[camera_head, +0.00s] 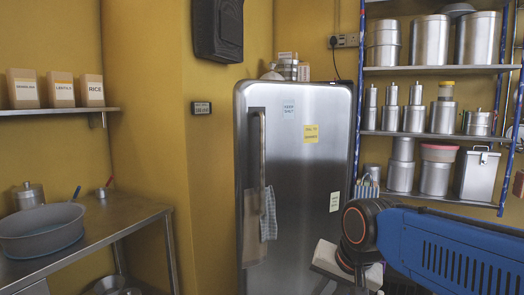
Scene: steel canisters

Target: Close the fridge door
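The steel fridge (295,180) stands against the yellow wall in the middle of the view. Its door (300,205) faces me, with a long vertical handle (262,150) near the left edge. A checked cloth (268,214) hangs by the handle. Paper notes are stuck on the door. I see no clear gap at its edges and cannot tell whether it is slightly ajar. My blue arm comes in from the lower right. My gripper (345,266) is at its end, in front of the fridge's lower right; its fingers are not clear, and I see nothing held.
A steel table (110,226) with a grey basin (42,229) stands at left, below a wall shelf (60,111) with labelled boxes. A blue-posted rack (430,71) of steel canisters stands right of the fridge. Several items sit on the fridge top.

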